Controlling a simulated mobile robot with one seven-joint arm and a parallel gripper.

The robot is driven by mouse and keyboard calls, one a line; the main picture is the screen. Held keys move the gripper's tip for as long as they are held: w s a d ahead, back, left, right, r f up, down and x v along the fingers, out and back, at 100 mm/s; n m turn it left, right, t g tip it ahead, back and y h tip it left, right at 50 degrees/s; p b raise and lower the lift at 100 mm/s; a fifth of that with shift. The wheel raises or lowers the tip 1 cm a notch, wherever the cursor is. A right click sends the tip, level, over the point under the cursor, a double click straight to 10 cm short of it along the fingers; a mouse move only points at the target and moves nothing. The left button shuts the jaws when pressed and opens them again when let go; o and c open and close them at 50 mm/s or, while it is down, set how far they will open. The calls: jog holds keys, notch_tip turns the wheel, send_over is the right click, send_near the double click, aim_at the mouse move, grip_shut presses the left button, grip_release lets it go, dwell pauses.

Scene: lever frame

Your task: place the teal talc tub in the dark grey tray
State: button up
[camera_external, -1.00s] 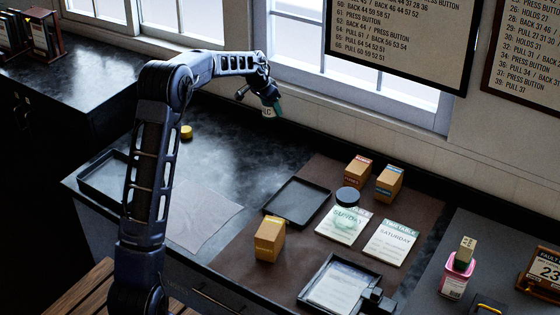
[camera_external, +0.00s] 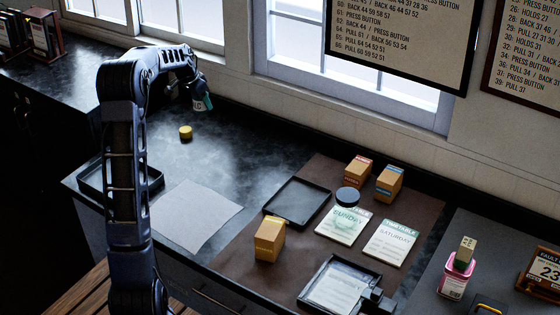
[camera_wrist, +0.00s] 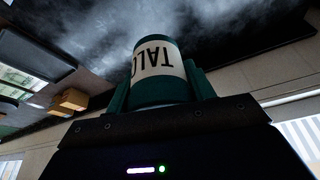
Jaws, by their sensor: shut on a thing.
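The teal talc tub (camera_wrist: 158,72) has a white label reading TALC, upside down in the wrist view. My gripper (camera_wrist: 161,88) is shut on it, with one finger on each side. In the external view, my gripper (camera_external: 197,93) holds the tub (camera_external: 202,104) in the air above the back of the dark counter. Two dark trays stand there: one tray (camera_external: 296,204) lies empty on the brown mat, and another tray (camera_external: 88,180) at the left is partly hidden by my arm. I cannot tell by colour which is dark grey.
A yellow round thing (camera_external: 185,132) stands below my gripper, and a grey cloth (camera_external: 195,215) lies in front. The mat holds tan boxes (camera_external: 270,239), a dark-lidded jar (camera_external: 347,197), cards (camera_external: 391,243) and a framed tray (camera_external: 340,288). A pink bottle (camera_external: 457,275) stands at right.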

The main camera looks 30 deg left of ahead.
jog(key=s+a+n, duration=0.1)
jog(key=s+a, duration=1)
jog(key=s, duration=0.4)
jog(key=s+a, duration=1.1)
jog(key=s, duration=0.3)
jog(key=shift+t, duration=0.3)
jog(key=f, duration=1.9)
jog(key=shift+s+a+f, duration=0.1)
jog(key=shift+s+f, duration=0.1)
jog(key=shift+f, duration=0.15)
jog(key=o, duration=1.1)
jog(key=v, duration=1.2)
jog(key=shift+r, duration=0.2)
jog(key=shift+w+d, duration=0.1)
jog(key=shift+d, duration=0.1)
